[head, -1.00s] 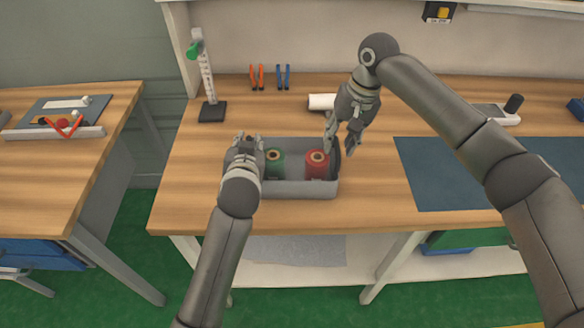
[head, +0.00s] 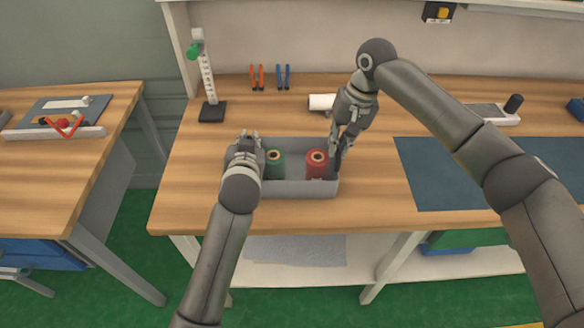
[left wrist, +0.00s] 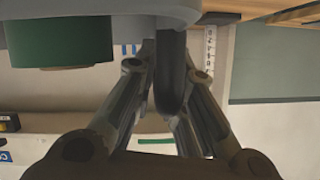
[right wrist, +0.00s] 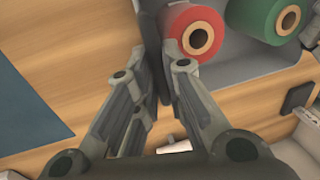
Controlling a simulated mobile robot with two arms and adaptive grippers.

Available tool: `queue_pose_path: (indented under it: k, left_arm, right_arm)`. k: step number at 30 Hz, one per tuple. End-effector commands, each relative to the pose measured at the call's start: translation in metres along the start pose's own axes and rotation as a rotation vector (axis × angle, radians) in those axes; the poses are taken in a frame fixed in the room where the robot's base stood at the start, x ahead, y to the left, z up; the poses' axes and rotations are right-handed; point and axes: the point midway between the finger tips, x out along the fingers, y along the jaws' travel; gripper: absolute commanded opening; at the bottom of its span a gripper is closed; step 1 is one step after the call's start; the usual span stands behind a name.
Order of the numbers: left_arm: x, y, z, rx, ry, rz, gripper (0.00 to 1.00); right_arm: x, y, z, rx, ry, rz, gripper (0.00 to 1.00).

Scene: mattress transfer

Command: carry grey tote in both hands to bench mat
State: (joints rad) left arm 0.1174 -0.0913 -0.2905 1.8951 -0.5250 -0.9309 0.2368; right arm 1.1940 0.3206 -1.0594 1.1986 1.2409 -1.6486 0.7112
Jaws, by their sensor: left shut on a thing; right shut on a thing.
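The grey tote (head: 298,188) sits on the wooden bench, with a green spool (head: 276,164) and a red spool (head: 317,163) inside. My left gripper (head: 247,142) is shut on the tote's left end; the left wrist view shows its fingers (left wrist: 171,75) on either side of a dark handle. My right gripper (head: 343,148) is shut on the tote's right end, and the right wrist view shows its fingers (right wrist: 155,68) around the wall beside the red spool. The dark blue bench mat (head: 440,180) lies flat to the right of the tote, partly behind my right arm.
Orange pliers (head: 257,77) and blue pliers (head: 283,77) are at the back of the bench. A stand with a green clip (head: 208,85) is at the back left. A white roll (head: 321,102) lies behind the tote. Bare wood separates tote and mat.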

Motion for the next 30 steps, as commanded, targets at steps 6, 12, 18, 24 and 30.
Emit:
queue_pose_path:
  k: [6,12,18,24,30]
  left_arm:
    - [-0.001,-0.001,-0.003,0.001,0.004,-0.001,0.00]
    - [-0.003,-0.002,-0.009,0.001,0.003,-0.001,0.00]
    - [-0.009,-0.005,-0.021,0.001,0.003,-0.001,0.00]
    - [-0.015,-0.008,-0.036,0.001,0.003,-0.001,0.00]
    - [-0.019,-0.010,-0.046,0.001,0.002,-0.002,0.00]
  right_arm:
    - [-0.002,0.000,-0.001,0.001,0.002,-0.001,0.00]
    - [-0.009,-0.002,-0.001,0.001,0.002,-0.001,0.00]
    - [-0.023,-0.004,-0.001,0.001,0.002,-0.001,0.00]
    - [-0.040,-0.008,-0.001,0.001,0.002,-0.001,0.00]
    - [-0.050,-0.010,-0.001,0.001,0.002,-0.001,0.00]
